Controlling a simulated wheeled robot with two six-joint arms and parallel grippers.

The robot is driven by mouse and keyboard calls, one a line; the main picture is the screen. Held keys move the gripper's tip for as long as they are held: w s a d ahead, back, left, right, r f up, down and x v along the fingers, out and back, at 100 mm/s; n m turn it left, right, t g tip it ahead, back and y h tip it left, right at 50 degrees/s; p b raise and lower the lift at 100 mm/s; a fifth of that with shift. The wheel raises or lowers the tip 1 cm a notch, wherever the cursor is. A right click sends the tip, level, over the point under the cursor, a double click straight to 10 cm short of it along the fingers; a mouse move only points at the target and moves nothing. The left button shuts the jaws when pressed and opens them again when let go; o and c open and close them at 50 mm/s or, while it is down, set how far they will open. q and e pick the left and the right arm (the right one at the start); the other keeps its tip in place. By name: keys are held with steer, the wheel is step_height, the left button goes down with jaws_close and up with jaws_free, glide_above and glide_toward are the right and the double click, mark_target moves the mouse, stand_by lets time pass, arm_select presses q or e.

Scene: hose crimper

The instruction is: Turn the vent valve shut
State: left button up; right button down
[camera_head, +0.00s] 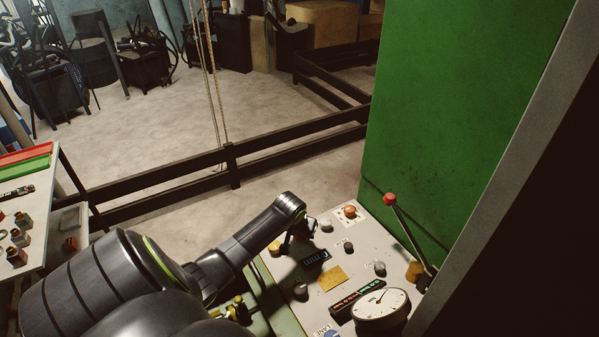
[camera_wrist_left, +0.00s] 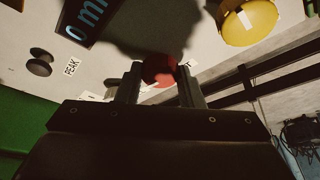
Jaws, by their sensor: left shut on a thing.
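My left gripper (camera_head: 303,230) reaches over the upper left part of a pale control panel (camera_head: 318,256). In the left wrist view the two dark fingers (camera_wrist_left: 160,78) are shut on a red knob (camera_wrist_left: 158,69), with one finger on each side of it. I cannot tell for sure that this red knob is the vent valve; no label for it is readable. In the head view the gripper hides the knob. My right gripper is not in view.
A yellow button (camera_head: 274,247) sits beside the gripper. The panel also has an orange knob (camera_head: 350,211), several grey knobs, a dial gauge (camera_head: 380,302) and a red-tipped lever (camera_head: 408,232). A green cabinet wall (camera_head: 440,110) rises behind. A table (camera_head: 40,215) stands left.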

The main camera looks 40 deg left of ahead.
arm_select(q)
steer(key=shift+w+r+n, duration=0.1)
steer(key=shift+n, duration=0.4)
steer(key=o, duration=1)
steer(key=shift+c, duration=0.2)
steer(key=shift+s+d+r, duration=0.15)
steer(key=shift+s+r, duration=0.15)
steer(key=shift+r, duration=0.25)
steer(key=b+v, duration=0.2)
steer(key=v, duration=1.4)
steer(key=shift+d, duration=0.3)
